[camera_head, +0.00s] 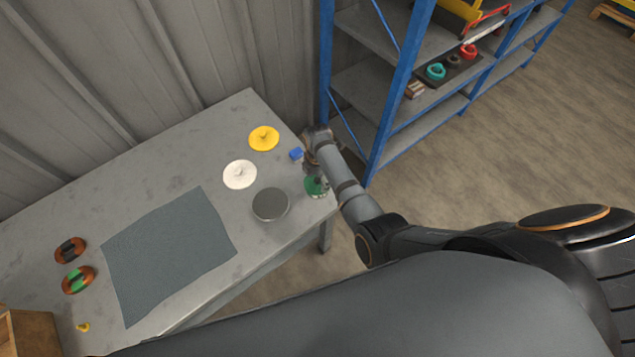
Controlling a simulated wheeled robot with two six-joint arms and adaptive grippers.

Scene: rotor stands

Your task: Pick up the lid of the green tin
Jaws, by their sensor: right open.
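A small green object (313,190), which looks like the green tin, stands at the right end of the grey table. My right gripper (319,181) is right over it and hides part of it. The gripper is open, its fingers at the top of the green object; whether they touch it I cannot tell. I cannot make out the lid apart from the tin at this size. My left gripper is not in view.
A blue-framed shelf (392,90) stands behind my right arm.

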